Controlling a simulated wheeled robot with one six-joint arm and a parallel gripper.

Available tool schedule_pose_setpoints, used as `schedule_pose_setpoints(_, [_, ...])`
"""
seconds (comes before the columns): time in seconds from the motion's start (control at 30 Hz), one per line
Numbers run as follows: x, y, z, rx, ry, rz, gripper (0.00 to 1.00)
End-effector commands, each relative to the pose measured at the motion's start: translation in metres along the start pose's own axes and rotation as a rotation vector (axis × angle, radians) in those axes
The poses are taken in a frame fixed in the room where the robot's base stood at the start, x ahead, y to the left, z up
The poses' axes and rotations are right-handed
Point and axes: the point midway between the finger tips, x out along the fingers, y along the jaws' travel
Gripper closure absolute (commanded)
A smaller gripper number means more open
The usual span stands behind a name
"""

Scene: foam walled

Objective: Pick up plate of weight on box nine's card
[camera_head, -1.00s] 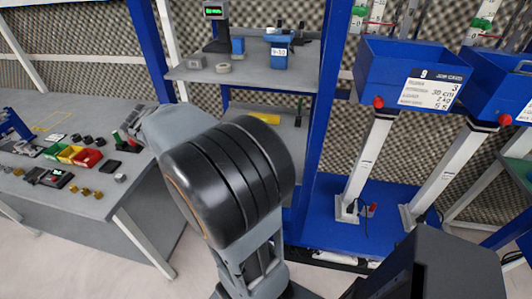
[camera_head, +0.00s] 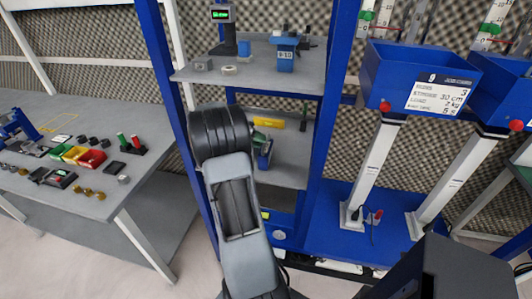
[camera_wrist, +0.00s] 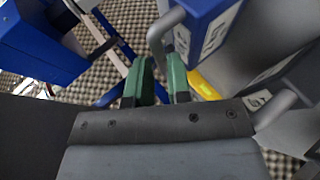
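Box nine (camera_head: 412,70) is a blue open bin on a white post at the right of the head view. Its white card (camera_head: 437,95) shows a 9 and a load line that seems to read 2 kg. My gripper (camera_wrist: 160,70) has two green fingers with a gap between them. A grey curved handle (camera_wrist: 157,38) is beyond that gap; contact cannot be told. A blue block with white labels (camera_wrist: 212,28) is right of the fingers. In the head view, a blue piece (camera_head: 264,157) is by my gripper at the lower shelf. I cannot identify the weight plate.
The blue rack has an upper shelf (camera_head: 205,75) with a labelled blue item (camera_head: 285,57) and a lower shelf (camera_head: 285,172) with a yellow bar (camera_head: 270,123). Blue uprights flank my arm. A grey table (camera_head: 150,125) with small bins and parts is on the left.

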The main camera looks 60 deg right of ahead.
Motion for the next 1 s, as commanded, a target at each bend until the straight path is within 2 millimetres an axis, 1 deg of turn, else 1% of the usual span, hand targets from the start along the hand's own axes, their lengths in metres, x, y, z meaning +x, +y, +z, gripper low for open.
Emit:
schedule_pose_setpoints(0.1, [0.014,0.001,0.000,-0.002,-0.002,0.000,0.82])
schedule_pose_setpoints(0.2, [0.021,0.000,0.000,-0.001,-0.001,0.000,0.82])
schedule_pose_setpoints(0.5, [0.024,-0.001,0.000,-0.001,0.001,-0.002,0.82])
schedule_pose_setpoints(0.7, [0.024,-0.001,0.000,-0.002,0.001,-0.002,1.00])
schedule_pose_setpoints(1.0, [0.024,-0.001,0.000,-0.002,0.000,-0.002,1.00])
